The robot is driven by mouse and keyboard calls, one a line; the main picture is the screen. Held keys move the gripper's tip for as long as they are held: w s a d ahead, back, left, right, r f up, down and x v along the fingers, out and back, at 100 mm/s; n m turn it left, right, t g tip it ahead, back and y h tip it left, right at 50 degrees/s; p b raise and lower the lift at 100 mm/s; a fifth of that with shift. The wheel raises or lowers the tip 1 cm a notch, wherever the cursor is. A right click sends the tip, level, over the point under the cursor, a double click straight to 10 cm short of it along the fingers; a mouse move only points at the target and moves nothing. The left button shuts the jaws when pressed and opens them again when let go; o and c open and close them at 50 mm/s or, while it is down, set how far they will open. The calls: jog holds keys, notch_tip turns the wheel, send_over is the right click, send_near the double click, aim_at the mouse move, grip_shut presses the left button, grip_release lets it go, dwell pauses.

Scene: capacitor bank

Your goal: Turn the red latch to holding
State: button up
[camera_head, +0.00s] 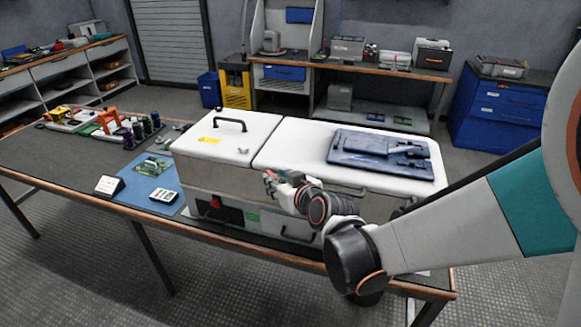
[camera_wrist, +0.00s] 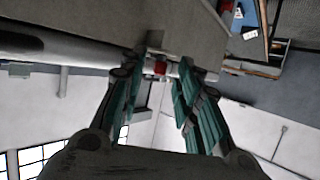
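The capacitor bank is a pale cabinet (camera_head: 222,178) with white lids on the long table. A small red part, which looks like the red latch (camera_head: 267,181), shows on its front side by my gripper (camera_head: 274,180). In the wrist view the red part (camera_wrist: 160,68) lies between the two fingertips of my gripper (camera_wrist: 162,66), with pale pieces at either side of it. The fingers stand apart, and I cannot tell whether they touch it. My wrist hides part of the cabinet front. Another red part (camera_head: 215,202) sits on a dark panel at lower left.
A black handle (camera_head: 230,123) stands on the left lid and a dark blue folded item (camera_head: 380,153) lies on the right lid. A blue mat (camera_head: 148,175) with a circuit board and small devices lies left of the cabinet. Spools and tools fill the table's far left.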

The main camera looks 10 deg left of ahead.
jog(key=shift+w+d+f+n+g+y, duration=0.1)
jog(key=shift+w+d+n+g+y, duration=0.05)
jog(key=shift+n+g+y, duration=0.15)
dwell(0.4)
jog(key=shift+w+d+n+g+y+p, duration=0.15)
jog(key=shift+w+d+n+g+y, duration=0.05)
jog(key=shift+n+g+y, duration=0.35)
jog(key=shift+w+d+n+g+y+p, duration=0.15)
jog(key=shift+n+g+y, duration=0.25)
jog(key=shift+n, duration=0.25)
jog(key=s+d+r+m+h, duration=0.1)
jog(key=s+d+m+h, duration=0.1)
jog(key=s+d, duration=0.3)
jog(key=s+d+r+m+h, duration=0.2)
jog(key=s+d, duration=0.3)
jog(key=d, duration=0.8)
jog(key=s+d+r+m+h, duration=0.1)
jog(key=s+d+m+h, duration=0.2)
jog(key=s+d, duration=0.3)
jog(key=d, duration=0.3)
jog(key=shift+r, duration=0.2)
jog(key=shift+s+h, duration=0.1)
jog(key=shift+h, duration=0.15)
